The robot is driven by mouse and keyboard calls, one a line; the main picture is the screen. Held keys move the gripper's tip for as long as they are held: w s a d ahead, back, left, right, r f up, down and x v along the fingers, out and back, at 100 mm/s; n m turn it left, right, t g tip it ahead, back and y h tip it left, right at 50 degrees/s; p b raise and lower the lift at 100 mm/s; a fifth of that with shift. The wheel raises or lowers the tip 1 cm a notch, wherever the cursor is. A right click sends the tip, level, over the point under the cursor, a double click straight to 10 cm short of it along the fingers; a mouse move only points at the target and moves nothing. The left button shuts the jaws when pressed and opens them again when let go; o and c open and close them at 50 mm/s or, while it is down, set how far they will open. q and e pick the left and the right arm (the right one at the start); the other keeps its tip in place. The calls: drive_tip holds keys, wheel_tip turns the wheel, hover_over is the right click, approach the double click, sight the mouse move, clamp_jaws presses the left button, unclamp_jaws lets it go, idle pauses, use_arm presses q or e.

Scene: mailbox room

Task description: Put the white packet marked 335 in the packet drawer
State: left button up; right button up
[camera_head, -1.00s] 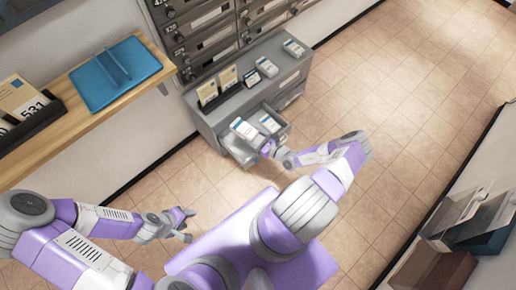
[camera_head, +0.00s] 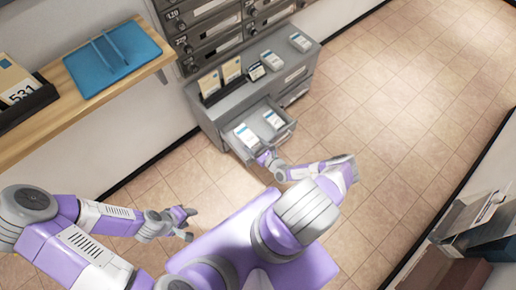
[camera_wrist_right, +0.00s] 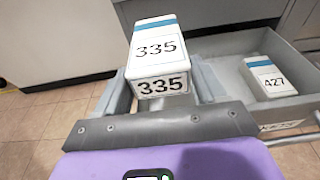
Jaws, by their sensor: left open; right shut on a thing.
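The white packet marked 335 (camera_wrist_right: 155,50) has a blue stripe near its far end and stands between my right gripper's fingers (camera_wrist_right: 160,88). It also shows in the head view (camera_head: 246,135), overlapping the left part of the open drawer (camera_head: 286,133). In the wrist view it appears at the drawer's left side; I cannot tell whether it touches the drawer. My right gripper (camera_head: 264,156) is shut on it at the drawer's front. A white packet marked 427 (camera_wrist_right: 268,78) lies inside the drawer (camera_wrist_right: 225,72). My left gripper (camera_head: 186,222) is open and empty, well away from the drawer.
The grey cabinet (camera_head: 215,112) carries envelopes and several white packets on top. Mailboxes (camera_head: 215,30) rise behind it. The tiled floor right of the cabinet is clear.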

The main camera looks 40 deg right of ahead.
drive_tip(key=shift+w+a+f+b, duration=0.15)
drive_tip(key=shift+w+f+b, duration=1)
drive_tip(key=shift+f, duration=0.1)
drive_tip(key=shift+w+f, duration=0.25)
drive_tip(key=shift+f, duration=0.05)
drive_tip(key=shift+w+f, duration=0.5)
drive_tip(key=shift+f, duration=0.05)
